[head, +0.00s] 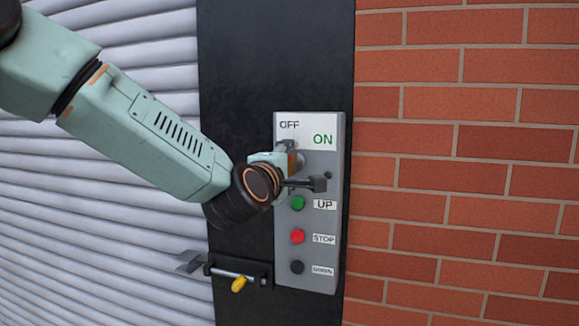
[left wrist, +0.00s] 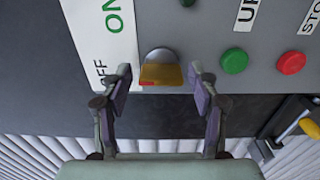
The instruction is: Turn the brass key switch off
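The brass key switch (left wrist: 161,72) is on the grey control panel, beside the white OFF/ON label (left wrist: 100,40). In the left wrist view its brass key sits in a round silver collar, with a small red mark at the key's lower left edge. In the head view the key (head: 298,163) is mostly hidden by my left gripper (head: 304,167). That gripper also shows in the left wrist view (left wrist: 160,76), open, one finger on each side of the key with gaps visible. I cannot tell which label the key points to. My right gripper is not in view.
Below the key on the panel (head: 308,277) are a green UP button (head: 298,203), a red STOP button (head: 297,236) and a dark DOWN button (head: 297,267). A latch with a yellow grip (head: 239,284) is at lower left. Brick wall (head: 460,190) is right, grey shutter (head: 90,200) left.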

